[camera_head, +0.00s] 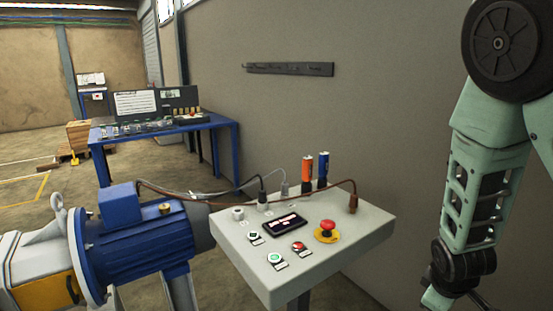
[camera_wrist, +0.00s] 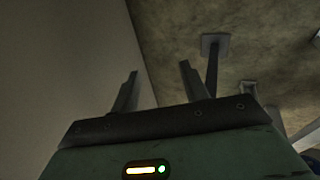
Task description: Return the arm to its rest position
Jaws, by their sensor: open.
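My arm hangs down at the right edge of the head view, to the right of the control panel (camera_head: 345,235). My gripper is mostly out of the head view, below its bottom right edge. In the wrist view my gripper (camera_wrist: 157,85) shows two fingers standing apart, with nothing between them. It points toward the floor (camera_wrist: 270,60) and the wall (camera_wrist: 60,60), and touches nothing that I can see.
A blue motor pump (camera_head: 140,240) stands at left. A blue workbench (camera_head: 165,130) is farther back. The wall (camera_head: 400,100) is close behind the panel.

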